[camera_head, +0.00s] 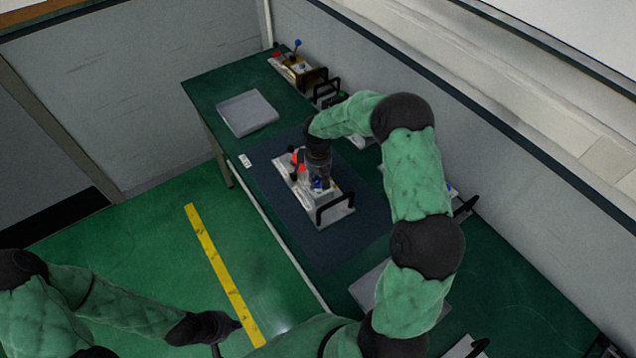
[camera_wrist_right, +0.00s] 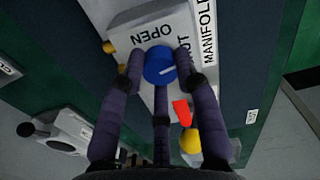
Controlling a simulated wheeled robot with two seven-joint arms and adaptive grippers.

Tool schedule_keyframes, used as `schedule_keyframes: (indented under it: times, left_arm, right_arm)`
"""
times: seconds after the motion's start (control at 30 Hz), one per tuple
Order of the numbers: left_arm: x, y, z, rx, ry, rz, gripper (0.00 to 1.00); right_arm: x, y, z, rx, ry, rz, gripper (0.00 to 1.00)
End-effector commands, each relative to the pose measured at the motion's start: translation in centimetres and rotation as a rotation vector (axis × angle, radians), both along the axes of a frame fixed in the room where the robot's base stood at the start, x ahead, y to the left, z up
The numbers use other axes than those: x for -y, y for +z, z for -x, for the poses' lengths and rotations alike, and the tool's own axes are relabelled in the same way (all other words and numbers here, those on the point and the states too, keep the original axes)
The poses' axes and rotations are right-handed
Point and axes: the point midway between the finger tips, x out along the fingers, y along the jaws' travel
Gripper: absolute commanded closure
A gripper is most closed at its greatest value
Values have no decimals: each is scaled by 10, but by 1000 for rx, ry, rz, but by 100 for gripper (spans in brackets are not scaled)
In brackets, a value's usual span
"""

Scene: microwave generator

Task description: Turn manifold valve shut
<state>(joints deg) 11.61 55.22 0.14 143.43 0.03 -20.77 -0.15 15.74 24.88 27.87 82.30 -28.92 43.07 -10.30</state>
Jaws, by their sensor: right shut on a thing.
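The manifold valve is a round blue knob (camera_wrist_right: 160,65) with a white line, on a light grey panel (camera_wrist_right: 122,26) lettered MANIFOLD. OPEN is printed at its upper left and a partly hidden word ending in UT at its right. The white line points roughly right, on the UT side. My right gripper (camera_wrist_right: 163,78) has its fingers closed around the knob; in the head view it reaches down from above, and a little blue (camera_head: 317,184) shows below it. My left gripper (camera_head: 238,325) hangs over the floor, away from the table; its jaws are too small to read.
A red lever (camera_wrist_right: 181,111) and a yellow ball knob (camera_wrist_right: 190,141) stand close to my fingers. A black handle (camera_head: 336,206) rises at the panel's near end. A grey tray (camera_head: 247,112) and another device (camera_head: 297,66) sit farther back on the green table.

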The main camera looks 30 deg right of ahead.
Motion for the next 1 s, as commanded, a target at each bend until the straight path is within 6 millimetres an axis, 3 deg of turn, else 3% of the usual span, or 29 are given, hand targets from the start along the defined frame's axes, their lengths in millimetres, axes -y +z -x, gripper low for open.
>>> schedule_keyframes:
  times: [0.43, 1.0]
  left_arm:
    - [0, -19, 0, 0, 0, 0, 100]
    - [0, -20, 0, 0, 0, 0, 100]
  right_arm:
    - [0, -1, 0, 1, -229, -1, 100]
    - [0, 0, 0, 1, -263, -1, 100]
